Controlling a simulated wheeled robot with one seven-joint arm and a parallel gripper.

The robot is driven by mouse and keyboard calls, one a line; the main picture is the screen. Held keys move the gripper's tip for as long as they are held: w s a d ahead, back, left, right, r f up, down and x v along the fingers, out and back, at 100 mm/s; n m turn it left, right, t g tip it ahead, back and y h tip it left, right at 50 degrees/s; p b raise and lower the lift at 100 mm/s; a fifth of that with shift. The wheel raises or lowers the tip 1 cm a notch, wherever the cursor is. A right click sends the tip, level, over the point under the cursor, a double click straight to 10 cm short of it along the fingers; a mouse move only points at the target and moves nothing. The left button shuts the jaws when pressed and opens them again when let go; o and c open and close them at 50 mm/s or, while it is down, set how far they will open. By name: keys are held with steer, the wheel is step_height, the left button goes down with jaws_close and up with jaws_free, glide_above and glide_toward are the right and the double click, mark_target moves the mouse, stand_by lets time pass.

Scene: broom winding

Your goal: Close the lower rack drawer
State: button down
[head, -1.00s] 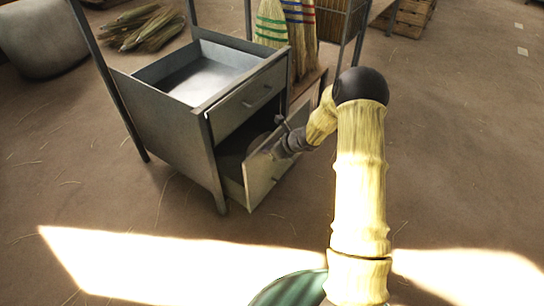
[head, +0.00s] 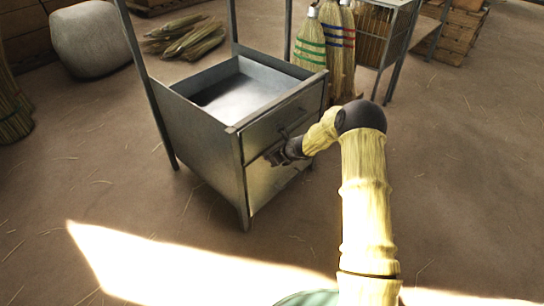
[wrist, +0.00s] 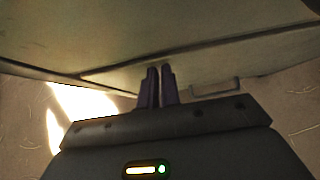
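The grey metal rack (head: 200,135) stands left of my arm, with two drawers one above the other. The lower drawer (head: 268,185) has its front about flush with the rack frame; no gap shows from the head. The upper drawer (head: 290,112) also looks level with the frame. My gripper (head: 270,159) is at the upper part of the lower drawer's front, touching or very close. In the wrist view its two dark fingers (wrist: 158,68) are together with nothing between them, pointing at a metal panel. My wrist partly hides the drawer fronts.
Brooms (head: 327,45) stand behind the rack, beside a metal-framed stand (head: 385,45). A straw bundle (head: 185,38) and a grey rounded seat (head: 90,40) are at the back left. The floor at the front and right is clear.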

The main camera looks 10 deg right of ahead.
steer(key=shift+w+a+r, duration=0.1)
steer(key=shift+a+r, duration=0.2)
steer(key=shift+a, duration=0.5)
steer(key=s+d+r+p, duration=0.1)
steer(key=s+d+r, duration=0.5)
steer(key=s+d, duration=0.2)
steer(key=shift+s+d, duration=0.35)
steer(key=shift+d, duration=0.2)
steer(key=shift+r, duration=0.1)
